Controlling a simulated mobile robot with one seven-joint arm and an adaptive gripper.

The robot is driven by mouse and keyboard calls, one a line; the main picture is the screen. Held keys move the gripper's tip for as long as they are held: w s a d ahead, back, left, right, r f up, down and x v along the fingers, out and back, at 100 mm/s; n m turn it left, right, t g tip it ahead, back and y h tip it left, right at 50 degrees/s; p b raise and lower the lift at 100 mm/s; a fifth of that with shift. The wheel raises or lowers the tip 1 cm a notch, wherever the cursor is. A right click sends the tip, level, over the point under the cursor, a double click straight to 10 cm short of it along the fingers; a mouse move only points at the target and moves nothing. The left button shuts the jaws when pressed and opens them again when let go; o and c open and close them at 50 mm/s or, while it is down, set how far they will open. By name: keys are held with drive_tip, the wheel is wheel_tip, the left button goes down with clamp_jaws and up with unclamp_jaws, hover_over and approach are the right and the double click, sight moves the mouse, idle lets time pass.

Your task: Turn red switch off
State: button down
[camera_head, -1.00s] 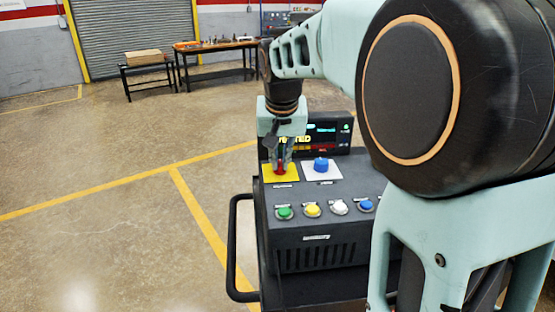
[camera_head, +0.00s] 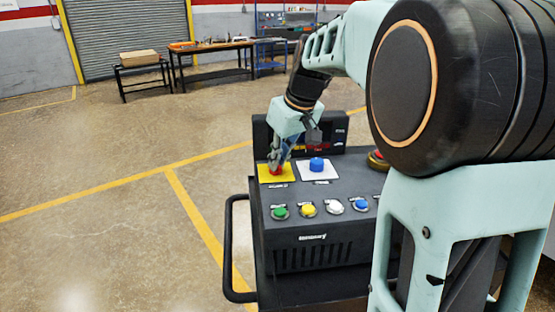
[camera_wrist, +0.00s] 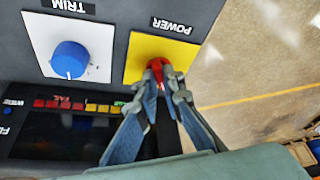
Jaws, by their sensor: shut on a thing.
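The red switch (camera_wrist: 156,66) sits on a yellow plate (camera_wrist: 180,50) labelled POWER, in the wrist view. In the head view the switch (camera_head: 276,171) shows just below my fingertips, on its yellow plate (camera_head: 285,177) at the left of the dark control box (camera_head: 350,190). My gripper (camera_head: 275,163) is tilted, its fingers slanting down to the left. In the wrist view my gripper (camera_wrist: 163,76) has its fingertips closed around the red switch. The fingers hide part of the switch.
A blue knob (camera_head: 317,165) on a white plate, labelled TRIM, is right of the switch. Green (camera_head: 280,212), yellow (camera_head: 308,209), white (camera_head: 335,207) and blue (camera_head: 360,204) buttons line the front. A red button (camera_head: 378,156) is partly behind my arm. A display stands at the back.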

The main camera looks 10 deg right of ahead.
idle(0.4)
drive_tip(key=c, duration=2.1)
unclamp_jaws()
drive_tip(key=shift+r, duration=0.15)
drive_tip(key=v, duration=1.2)
